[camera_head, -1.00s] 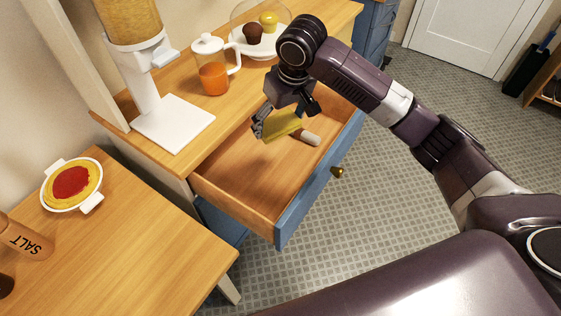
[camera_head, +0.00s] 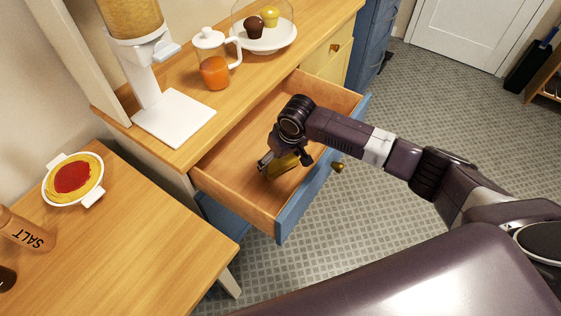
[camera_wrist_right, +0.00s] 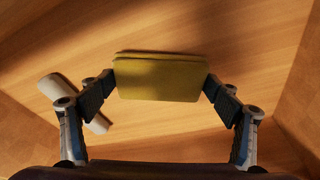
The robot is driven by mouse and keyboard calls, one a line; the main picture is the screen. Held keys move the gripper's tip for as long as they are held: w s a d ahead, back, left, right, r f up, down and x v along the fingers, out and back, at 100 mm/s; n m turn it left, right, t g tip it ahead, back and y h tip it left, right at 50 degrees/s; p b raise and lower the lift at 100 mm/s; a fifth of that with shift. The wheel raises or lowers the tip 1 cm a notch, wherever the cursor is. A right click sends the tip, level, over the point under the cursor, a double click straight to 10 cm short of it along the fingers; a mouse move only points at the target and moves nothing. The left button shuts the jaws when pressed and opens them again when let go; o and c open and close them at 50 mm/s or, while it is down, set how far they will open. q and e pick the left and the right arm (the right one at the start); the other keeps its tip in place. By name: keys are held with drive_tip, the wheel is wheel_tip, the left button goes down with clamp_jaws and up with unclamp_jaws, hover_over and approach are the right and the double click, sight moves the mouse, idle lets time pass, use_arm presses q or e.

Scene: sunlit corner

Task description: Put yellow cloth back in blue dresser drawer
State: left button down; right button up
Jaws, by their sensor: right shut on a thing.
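The folded yellow cloth (camera_wrist_right: 158,80) is between the two fingers of my right gripper (camera_wrist_right: 160,84) in the right wrist view, and the fingers are shut on it. In the head view the cloth (camera_head: 283,165) shows below my right gripper (camera_head: 276,166), inside the open blue-fronted drawer (camera_head: 236,206). The cloth is low over the drawer's wooden floor; I cannot tell whether it touches it. My wrist and arm hide part of the drawer. My left gripper is not in view.
A pale cylindrical object (camera_wrist_right: 76,103) lies in the drawer left of the cloth. The dresser top holds a pitcher of orange drink (camera_head: 215,68), a white dispenser (camera_head: 172,118) and a cake stand (camera_head: 266,40). A side table (camera_head: 110,250) stands at left.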

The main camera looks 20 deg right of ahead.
drive_tip(key=shift+f, duration=0.55)
drive_tip(key=shift+f, duration=0.15)
drive_tip(key=o, duration=1)
drive_tip(key=v, duration=1.2)
drive_tip(key=shift+s, duration=0.1)
